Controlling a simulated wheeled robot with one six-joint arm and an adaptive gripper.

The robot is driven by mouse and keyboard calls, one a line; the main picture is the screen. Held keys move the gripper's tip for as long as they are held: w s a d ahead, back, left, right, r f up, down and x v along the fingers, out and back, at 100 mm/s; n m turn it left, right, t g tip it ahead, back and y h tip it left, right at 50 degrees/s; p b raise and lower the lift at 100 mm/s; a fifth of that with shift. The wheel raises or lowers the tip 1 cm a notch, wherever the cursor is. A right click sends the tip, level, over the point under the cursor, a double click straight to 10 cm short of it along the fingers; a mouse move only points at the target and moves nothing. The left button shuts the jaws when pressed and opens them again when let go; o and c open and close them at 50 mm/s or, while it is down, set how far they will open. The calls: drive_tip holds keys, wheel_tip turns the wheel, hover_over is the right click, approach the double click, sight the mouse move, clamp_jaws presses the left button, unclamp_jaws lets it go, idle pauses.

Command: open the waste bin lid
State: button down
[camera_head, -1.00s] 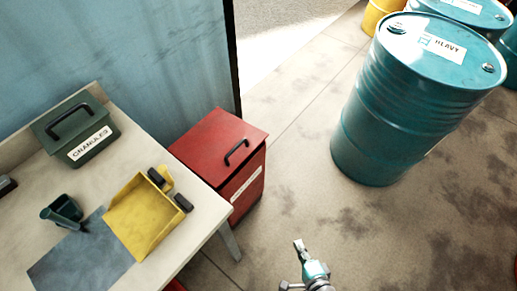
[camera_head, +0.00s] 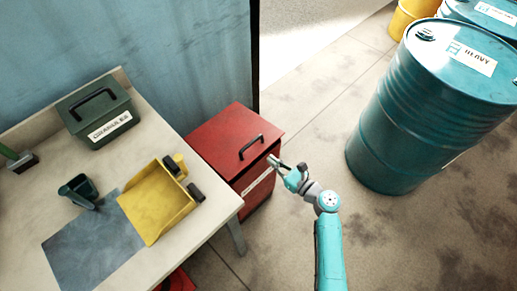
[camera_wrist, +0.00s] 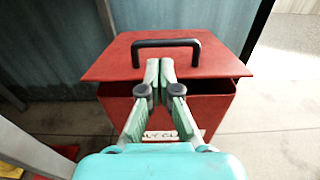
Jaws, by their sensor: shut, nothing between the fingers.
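The red waste bin (camera_head: 262,190) stands on the floor beside the table's right end. My gripper (camera_head: 272,162) is shut and empty at the lid's front right side. In the wrist view my gripper (camera_wrist: 160,66) overlaps the lid's front edge; I cannot tell whether it touches. A white label (camera_wrist: 160,136) is partly hidden behind my fingers.
A large teal drum (camera_head: 410,130) stands to the right. The floor between bin and drum is clear.

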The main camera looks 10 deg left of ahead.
hover_over(254, 154)
drive_tip(key=shift+f, duration=0.3)
idle(0.3)
drive_tip(key=shift+w+a+r+h, duration=0.15)
drive_tip(key=shift+r+h, duration=0.15)
drive_tip(key=shift+r, duration=0.4)
idle(0.7)
drive_tip(key=shift+w+a+r+g+h, duration=0.15)
drive_tip(key=shift+r+g, duration=0.1)
drive_tip(key=shift+r, duration=0.2)
drive_tip(key=shift+w+a+r+g+h, duration=0.15)
drive_tip(key=shift+r+g, duration=0.1)
drive_tip(key=shift+r, duration=0.15)
drive_tip(key=shift+s, duration=0.15)
idle(1.0)
